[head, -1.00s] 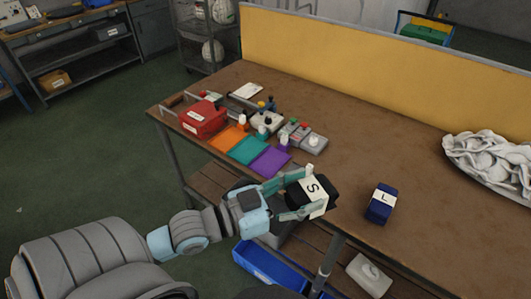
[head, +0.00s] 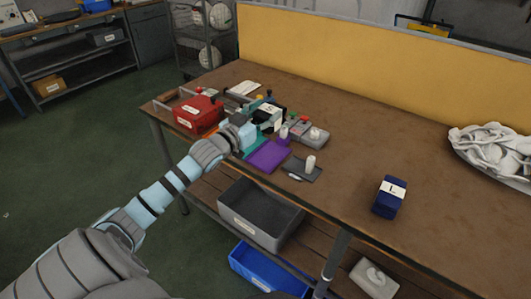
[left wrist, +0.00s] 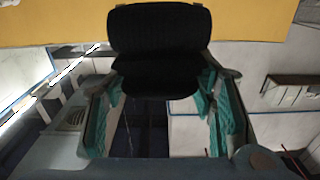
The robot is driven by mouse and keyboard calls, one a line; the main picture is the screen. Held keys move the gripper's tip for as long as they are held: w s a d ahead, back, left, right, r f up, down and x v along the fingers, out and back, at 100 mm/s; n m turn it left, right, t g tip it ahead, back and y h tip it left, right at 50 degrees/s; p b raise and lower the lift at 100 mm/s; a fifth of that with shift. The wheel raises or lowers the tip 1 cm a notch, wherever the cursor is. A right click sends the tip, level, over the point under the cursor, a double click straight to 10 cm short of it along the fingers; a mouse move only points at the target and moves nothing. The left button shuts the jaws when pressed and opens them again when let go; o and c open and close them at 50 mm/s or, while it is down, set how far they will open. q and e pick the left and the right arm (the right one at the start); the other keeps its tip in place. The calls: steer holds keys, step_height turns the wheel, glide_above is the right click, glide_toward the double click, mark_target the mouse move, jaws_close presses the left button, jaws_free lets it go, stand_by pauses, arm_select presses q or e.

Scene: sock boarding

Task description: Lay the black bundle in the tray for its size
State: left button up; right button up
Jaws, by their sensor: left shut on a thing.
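The black bundle (head: 281,115) has a white label band; the letter read S a second ago. My left gripper (head: 266,117) is shut on it. In the left wrist view the black bundle (left wrist: 160,45) fills the space between the teal fingers of the gripper (left wrist: 160,95). They appear above the back part of the coloured flat panels on the table's left end; the height is unclear. I cannot tell which are trays. My right gripper is not in view.
A red box (head: 197,114) stands left of my gripper. Small grey fixtures (head: 314,138) with knobs are to its right. A dark plate (head: 302,168) with a white cylinder lies near the front edge. A blue bundle marked L (head: 389,197) lies on clear table.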

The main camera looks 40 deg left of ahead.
arm_select(q)
step_height(320, 180, down, 12)
steer(key=b, duration=0.6)
steer(key=shift+f+b, duration=0.1)
steer(key=shift+b, duration=0.2)
steer(key=o, duration=1.2)
